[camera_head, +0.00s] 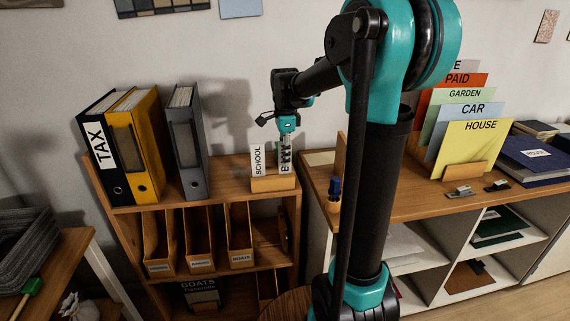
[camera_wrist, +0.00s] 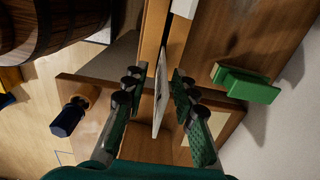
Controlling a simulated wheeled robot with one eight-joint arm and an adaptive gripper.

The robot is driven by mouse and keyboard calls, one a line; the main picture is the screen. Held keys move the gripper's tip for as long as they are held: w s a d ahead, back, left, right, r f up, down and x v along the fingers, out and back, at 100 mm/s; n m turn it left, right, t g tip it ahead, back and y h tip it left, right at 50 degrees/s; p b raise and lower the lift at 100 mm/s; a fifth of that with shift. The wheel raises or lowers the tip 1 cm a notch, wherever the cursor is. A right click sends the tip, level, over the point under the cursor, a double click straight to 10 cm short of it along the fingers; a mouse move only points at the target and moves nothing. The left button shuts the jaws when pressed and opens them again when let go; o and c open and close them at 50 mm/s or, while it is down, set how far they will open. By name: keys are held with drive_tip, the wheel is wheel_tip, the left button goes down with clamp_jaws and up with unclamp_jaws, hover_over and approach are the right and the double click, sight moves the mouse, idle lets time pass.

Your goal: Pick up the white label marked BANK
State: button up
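A white label (camera_head: 285,167) stands upright in a small wooden holder (camera_head: 272,184) on the shelf top. Only a B and part of its lettering show, because my gripper (camera_head: 287,138) covers the rest. A second white label, marked SCHOOL (camera_head: 257,162), stands just left of it in the same holder. In the wrist view my gripper (camera_wrist: 158,88) is open, with its fingers on either side of a thin white label (camera_wrist: 160,98) seen nearly edge-on. A gap shows between the label and each finger.
Grey (camera_head: 187,142), yellow (camera_head: 137,148) and black TAX (camera_head: 103,150) binders stand to the left. Coloured cards, including HOUSE (camera_head: 474,147), stand on the right cabinet. A small dark blue object (camera_head: 335,187) is right of the holder. A green block (camera_wrist: 245,84) lies near my right finger.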

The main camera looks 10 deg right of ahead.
drive_tip(key=shift+f, duration=0.35)
drive_tip(key=shift+c, duration=0.2)
clamp_jaws()
drive_tip(key=shift+r, duration=0.1)
